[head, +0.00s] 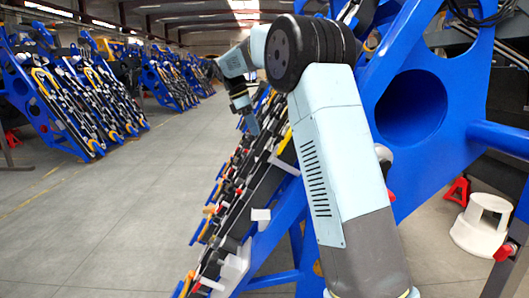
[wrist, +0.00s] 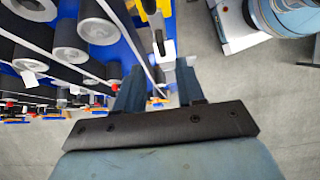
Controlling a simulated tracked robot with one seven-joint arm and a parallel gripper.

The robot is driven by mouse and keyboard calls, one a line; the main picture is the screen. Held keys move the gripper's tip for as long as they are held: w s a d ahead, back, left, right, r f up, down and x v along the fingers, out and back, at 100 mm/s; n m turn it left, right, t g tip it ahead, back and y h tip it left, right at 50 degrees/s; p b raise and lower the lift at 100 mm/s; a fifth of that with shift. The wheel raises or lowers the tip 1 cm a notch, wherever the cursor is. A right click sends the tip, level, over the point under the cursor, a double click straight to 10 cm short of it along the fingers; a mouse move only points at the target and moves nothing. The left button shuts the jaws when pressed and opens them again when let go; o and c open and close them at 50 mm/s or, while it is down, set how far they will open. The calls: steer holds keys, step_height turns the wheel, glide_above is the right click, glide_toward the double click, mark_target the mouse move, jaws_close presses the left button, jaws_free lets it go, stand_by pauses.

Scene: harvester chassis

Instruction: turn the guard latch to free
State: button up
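My gripper (wrist: 159,75) is open in the wrist view, its two dark blue fingers apart. A pale grey piece with a dark slim part (wrist: 163,50) shows just beyond the fingertips; I cannot tell whether it touches them or whether it is the guard latch. An orange-yellow part (wrist: 149,6) is above it at the top edge. In the head view my gripper (head: 251,126) hangs small at the end of my arm, near the upper part of the blue chassis. No latch can be made out for sure there.
The blue chassis frame (head: 425,65) fills the right, with a row of dark, orange and white parts along its slanted side. Grey rollers (wrist: 98,22) are left of my gripper. A white step stool (head: 480,228) stands at right. The floor (head: 110,215) at left is clear.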

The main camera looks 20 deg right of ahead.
mark_target(265, 151)
steer(key=x, duration=1)
steer(key=shift+r, duration=0.1)
jaws_close()
